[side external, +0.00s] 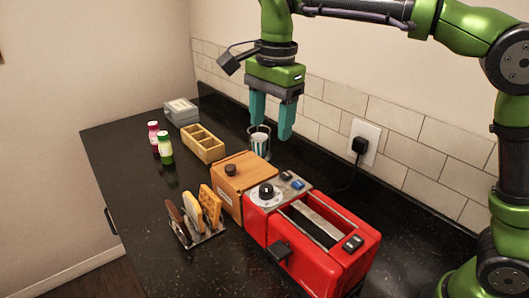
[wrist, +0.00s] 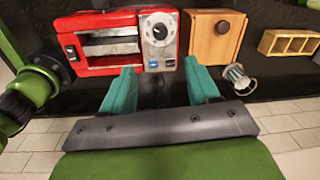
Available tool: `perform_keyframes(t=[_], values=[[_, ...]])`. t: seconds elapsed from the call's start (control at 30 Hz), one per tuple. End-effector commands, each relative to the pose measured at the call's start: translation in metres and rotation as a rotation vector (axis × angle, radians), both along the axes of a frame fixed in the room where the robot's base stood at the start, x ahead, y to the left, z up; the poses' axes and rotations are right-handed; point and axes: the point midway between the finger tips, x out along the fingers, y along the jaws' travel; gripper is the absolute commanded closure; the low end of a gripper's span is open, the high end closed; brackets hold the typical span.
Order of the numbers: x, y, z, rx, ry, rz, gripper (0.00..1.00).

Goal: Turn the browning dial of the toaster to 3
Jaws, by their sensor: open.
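The red toaster (side external: 335,248) stands at the front right of the counter in the side view and at upper left in the wrist view (wrist: 88,62). Its browning dial (side external: 266,192) is a black knob on a white disc, on the grey end panel; it also shows in the wrist view (wrist: 160,31). The numbers are too small to read. My gripper (side external: 271,128) has teal fingers, is open and empty, and hangs above the counter behind the toaster's dial end. In the wrist view its fingertips (wrist: 162,72) are apart, below the dial panel, not touching it.
A wooden box (side external: 240,180) with a round knob stands beside the toaster. A striped cup (side external: 259,140) is near the wall. A toast rack (side external: 197,220), a divided wooden tray (side external: 203,145), two bottles (side external: 161,145) and a grey box (side external: 181,112) stand farther left. A plug (side external: 359,145) sits in the wall outlet.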

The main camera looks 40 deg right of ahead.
Motion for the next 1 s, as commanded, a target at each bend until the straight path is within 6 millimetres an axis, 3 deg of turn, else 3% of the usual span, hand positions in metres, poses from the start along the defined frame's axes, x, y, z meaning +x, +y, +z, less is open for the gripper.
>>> perform_keyframes(t=[0.6, 0.8, 1.0], values=[[0.007, 0.001, -0.127, 0.000, 0.003, 0.004, 0.40], [0.009, 0.002, -0.150, 0.002, 0.000, 0.004, 0.40], [0.010, 0.002, -0.156, 0.002, -0.001, 0.004, 0.40]])
